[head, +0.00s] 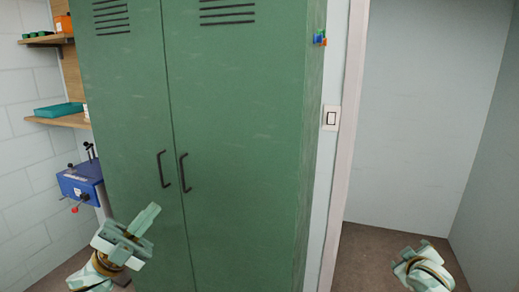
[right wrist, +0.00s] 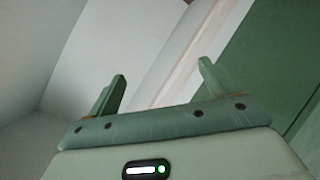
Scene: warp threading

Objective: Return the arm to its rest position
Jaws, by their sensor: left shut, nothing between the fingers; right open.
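My left gripper (head: 147,218) is in the lower left of the head view, in front of the green cabinet's lower left door. Its fingers are together with nothing between them. My right gripper (head: 425,266) is at the lower right of the head view, in front of the doorway floor; its fingers are hard to make out there. In the right wrist view my right gripper (right wrist: 162,75) has its two fingers wide apart and nothing between them.
A tall green cabinet (head: 240,110) with two shut doors and dark handles fills the middle. A blue device (head: 82,183) stands left of it, below shelves (head: 62,120). A light switch (head: 331,118) is beside the door frame (head: 345,150). The doorway floor (head: 375,250) looks clear.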

